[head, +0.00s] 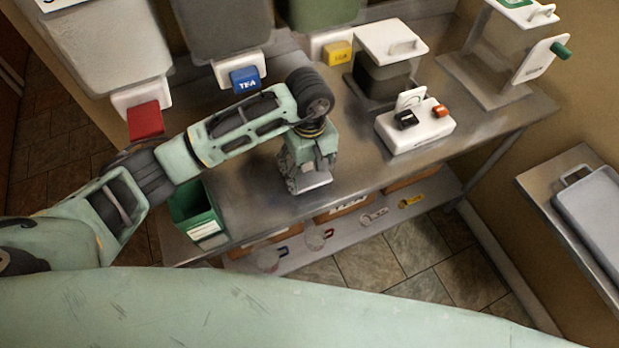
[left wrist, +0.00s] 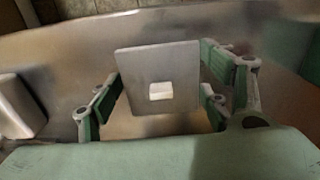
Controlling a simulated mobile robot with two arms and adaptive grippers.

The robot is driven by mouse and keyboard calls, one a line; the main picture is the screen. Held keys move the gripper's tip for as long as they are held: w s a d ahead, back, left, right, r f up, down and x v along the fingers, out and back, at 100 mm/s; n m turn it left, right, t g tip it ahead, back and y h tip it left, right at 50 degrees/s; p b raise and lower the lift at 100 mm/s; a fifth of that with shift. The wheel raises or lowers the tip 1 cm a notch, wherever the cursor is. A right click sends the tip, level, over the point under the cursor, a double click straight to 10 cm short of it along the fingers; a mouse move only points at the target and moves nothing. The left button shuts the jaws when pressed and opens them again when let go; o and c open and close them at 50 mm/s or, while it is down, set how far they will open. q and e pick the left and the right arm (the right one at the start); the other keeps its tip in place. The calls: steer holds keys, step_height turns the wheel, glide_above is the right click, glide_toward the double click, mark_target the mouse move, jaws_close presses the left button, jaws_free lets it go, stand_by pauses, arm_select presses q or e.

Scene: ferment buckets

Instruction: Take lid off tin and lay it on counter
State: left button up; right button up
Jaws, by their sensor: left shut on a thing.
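A green tin (head: 203,226) with a white label stands at the left front of the steel counter. Its top looks open and dark inside. A flat, square grey lid (left wrist: 155,65) with a small white block on its face is between my left gripper's fingers (left wrist: 165,90). In the head view the lid (head: 313,182) shows as a pale plate under my left gripper (head: 309,172), right of the tin. The gripper is shut on it. It is low over the counter; I cannot tell whether it touches. A green edge in the left wrist view (left wrist: 311,60) looks like the tin. My right gripper is out of view.
Buckets with red (head: 144,121), blue (head: 245,79) and yellow (head: 338,53) taps line the back. A white box (head: 420,132) with black and orange parts and a white-lidded container (head: 390,45) stand to the right. The counter (head: 357,168) between gripper and white box is bare.

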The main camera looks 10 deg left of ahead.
mark_target(309, 174)
arm_select(q)
step_height(309, 174, down, 4)
steer(key=shift+s+r+b, duration=0.1)
steer(key=shift+b, duration=0.65)
steer(key=o, duration=1.3)
